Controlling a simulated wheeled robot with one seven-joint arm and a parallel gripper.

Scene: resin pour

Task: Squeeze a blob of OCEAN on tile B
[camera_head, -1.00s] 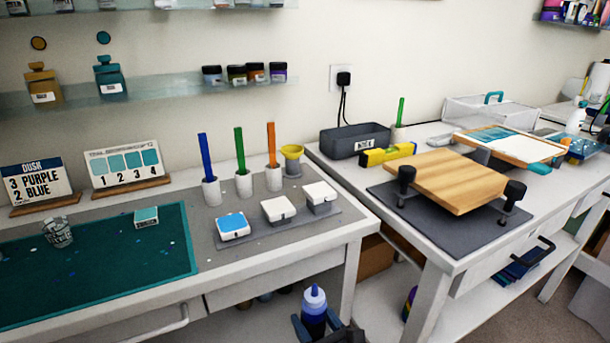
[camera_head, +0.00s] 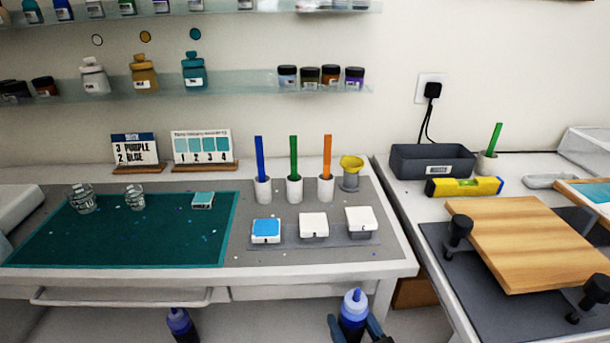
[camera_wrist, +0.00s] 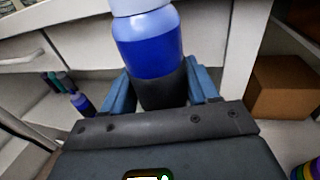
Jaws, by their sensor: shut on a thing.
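My gripper (camera_head: 354,332) is low in front of the bench, below its front edge. It is shut on a blue squeeze bottle (camera_head: 354,308), which stands upright with its nozzle up. In the wrist view the bottle (camera_wrist: 150,45) sits between the blue fingers of my gripper (camera_wrist: 163,88); no name on it is readable. Three small tiles stand in a row on the bench. The left tile (camera_head: 266,227) has a blue top. The middle tile (camera_head: 313,222) and right tile (camera_head: 360,217) have white tops. Their letters are too small to read, so I cannot confirm which is B.
Another blue bottle (camera_head: 181,326) stands below the bench at left. Colored sticks in cups and a yellow funnel (camera_head: 351,163) stand behind the tiles. A teal mat (camera_head: 130,245) with small cups lies left. A wooden board (camera_head: 530,240) occupies the right bench.

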